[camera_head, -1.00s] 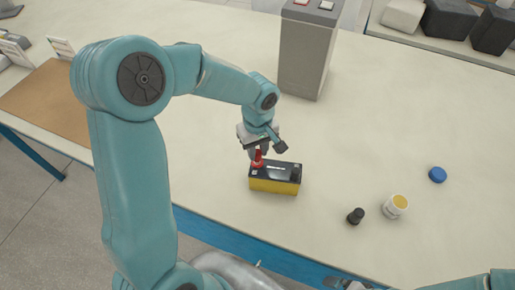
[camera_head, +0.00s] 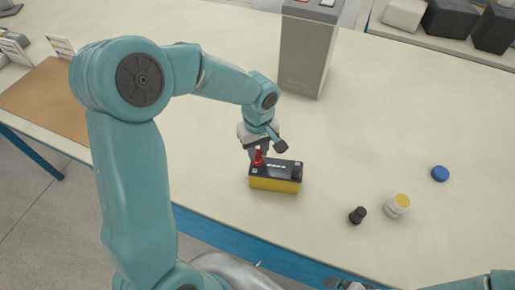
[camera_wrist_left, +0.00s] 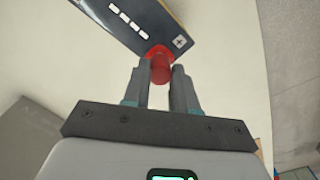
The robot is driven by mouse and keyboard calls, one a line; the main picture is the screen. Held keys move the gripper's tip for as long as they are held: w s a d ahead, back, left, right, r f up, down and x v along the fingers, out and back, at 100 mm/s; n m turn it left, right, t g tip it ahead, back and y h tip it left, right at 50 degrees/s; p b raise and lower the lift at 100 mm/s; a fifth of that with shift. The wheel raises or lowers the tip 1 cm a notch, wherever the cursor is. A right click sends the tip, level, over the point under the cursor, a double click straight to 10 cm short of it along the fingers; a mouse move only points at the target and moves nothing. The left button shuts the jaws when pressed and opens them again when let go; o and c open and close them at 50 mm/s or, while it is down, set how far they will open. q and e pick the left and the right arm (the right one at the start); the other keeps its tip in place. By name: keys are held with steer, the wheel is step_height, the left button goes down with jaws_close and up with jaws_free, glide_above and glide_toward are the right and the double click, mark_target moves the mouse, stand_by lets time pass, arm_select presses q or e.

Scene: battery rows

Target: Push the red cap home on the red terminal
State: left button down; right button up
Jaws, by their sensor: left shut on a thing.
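The yellow battery with a black top (camera_head: 276,184) stands on the table near its front edge. Its dark top also shows in the left wrist view (camera_wrist_left: 135,22), with white bars and a plus mark by the near corner. The red cap (camera_head: 258,158) is upright at the left end of the battery top. My left gripper (camera_wrist_left: 158,76) is shut on the red cap (camera_wrist_left: 159,70). A wider red part shows at the battery corner beyond the fingertips. The red terminal is hidden, and I cannot tell how deep the cap sits. My right gripper (camera_head: 345,284) is only partly in view at the bottom edge.
A black cap or small bottle (camera_head: 357,215), a white jar with a yellow top (camera_head: 397,205) and a blue cap (camera_head: 440,174) stand to the right. A tall grey box (camera_head: 305,55) stands behind. A brown mat (camera_head: 45,100) lies at left.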

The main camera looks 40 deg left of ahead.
arm_select(q)
steer(key=shift+f+b, duration=0.5)
steer(key=shift+f, duration=0.05)
stand_by(0.8)
steer(key=shift+c, duration=1.7)
jaws_free()
steer(key=shift+r+p, duration=2.25)
steer(key=shift+r, duration=1.3)
